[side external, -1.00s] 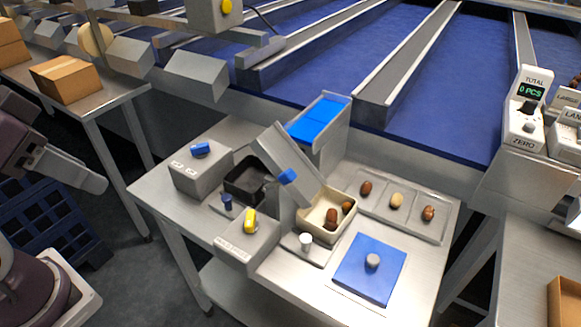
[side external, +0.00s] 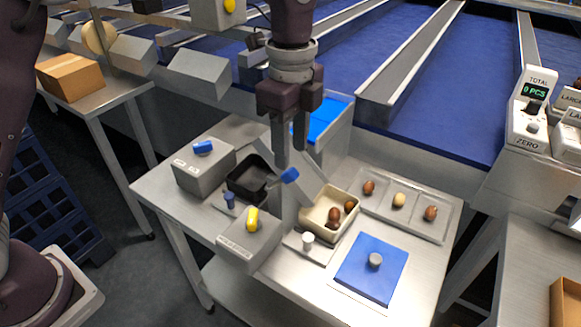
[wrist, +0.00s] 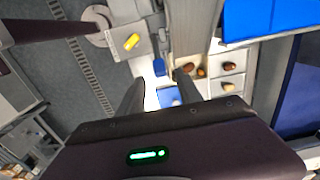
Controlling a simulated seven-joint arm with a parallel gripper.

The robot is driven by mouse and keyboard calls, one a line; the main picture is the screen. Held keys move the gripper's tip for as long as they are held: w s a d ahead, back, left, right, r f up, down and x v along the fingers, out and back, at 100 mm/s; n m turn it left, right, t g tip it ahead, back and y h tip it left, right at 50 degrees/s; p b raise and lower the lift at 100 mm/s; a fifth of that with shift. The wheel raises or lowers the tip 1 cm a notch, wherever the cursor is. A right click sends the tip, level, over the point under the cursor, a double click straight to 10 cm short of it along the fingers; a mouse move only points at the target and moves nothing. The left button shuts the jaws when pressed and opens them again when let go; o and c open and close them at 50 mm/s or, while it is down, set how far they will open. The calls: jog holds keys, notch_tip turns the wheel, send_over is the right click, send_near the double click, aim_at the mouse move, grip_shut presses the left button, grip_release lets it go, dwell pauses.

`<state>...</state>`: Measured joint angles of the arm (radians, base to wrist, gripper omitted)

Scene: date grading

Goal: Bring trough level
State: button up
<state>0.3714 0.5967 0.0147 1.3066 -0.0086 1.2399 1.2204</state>
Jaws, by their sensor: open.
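The grey trough (side external: 312,175) is tilted, sloping down to the right toward a cream bin (side external: 337,229) with brown dates in it. A blue handle (side external: 289,175) sits on the trough's near side. My gripper (side external: 291,150) points down with open, empty jaws over the trough and hides part of it. Its fingertips are close above the handle; I cannot tell whether they touch it. In the wrist view the jaws (wrist: 158,92) are apart, and a blue piece that looks like the handle (wrist: 159,67) shows just beyond them.
A black bin (side external: 247,188) is left of the trough. A yellow knob (side external: 252,219) on a grey box, a white knob (side external: 308,238) and a blue lid (side external: 371,268) stand nearby. A tray (side external: 415,224) with single dates is at right. A blue feed belt (side external: 325,121) lies behind.

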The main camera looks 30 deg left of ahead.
aim_at(291, 168)
notch_tip(291, 168, down, 6)
jog(key=shift+r, duration=0.25)
grip_shut()
dwell(1.3)
